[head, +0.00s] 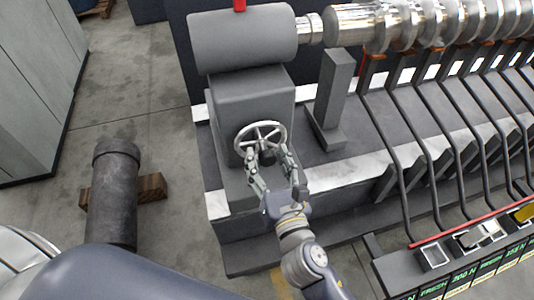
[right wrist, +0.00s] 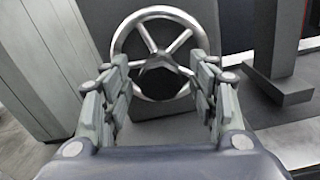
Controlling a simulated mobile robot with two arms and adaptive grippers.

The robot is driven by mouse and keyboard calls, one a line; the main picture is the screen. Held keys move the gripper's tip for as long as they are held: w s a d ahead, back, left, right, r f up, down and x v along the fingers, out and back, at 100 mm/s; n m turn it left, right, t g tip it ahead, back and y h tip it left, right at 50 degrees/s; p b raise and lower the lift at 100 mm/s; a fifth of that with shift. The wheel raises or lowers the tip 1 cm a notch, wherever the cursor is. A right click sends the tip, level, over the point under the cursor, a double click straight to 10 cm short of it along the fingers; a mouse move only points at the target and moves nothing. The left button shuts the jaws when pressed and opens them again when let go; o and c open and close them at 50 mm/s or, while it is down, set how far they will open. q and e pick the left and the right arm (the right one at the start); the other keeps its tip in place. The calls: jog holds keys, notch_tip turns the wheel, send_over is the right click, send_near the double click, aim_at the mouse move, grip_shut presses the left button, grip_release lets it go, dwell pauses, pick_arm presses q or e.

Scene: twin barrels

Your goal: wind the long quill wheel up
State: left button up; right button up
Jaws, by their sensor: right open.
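A silver spoked handwheel (head: 259,134) with a dark hub is on the front of the grey machine head. It also shows in the right wrist view (right wrist: 159,12), ahead of my fingers. My right gripper (head: 272,160) is open, with its two fingers spread at the lower part of the wheel. In the right wrist view the fingers (right wrist: 160,80) stand to either side of the dark hub (right wrist: 158,78), with nothing held between them. Whether the fingertips touch the rim or spokes I cannot tell. My left gripper does not show.
A shiny ribbed shaft (head: 400,22) runs right from the grey cylinder housing (head: 243,38). A grey post (head: 332,90) stands right of the wheel. Bent dark bars and a labelled rack (head: 470,275) fill the right side. A dark pipe (head: 114,195) lies on wood at left.

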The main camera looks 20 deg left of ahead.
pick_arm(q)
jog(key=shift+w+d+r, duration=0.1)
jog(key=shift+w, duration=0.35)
pick_arm(e)
jog(key=shift+w+a, duration=0.3)
jog(key=shift+w, duration=0.15)
jog(key=c, duration=1.1)
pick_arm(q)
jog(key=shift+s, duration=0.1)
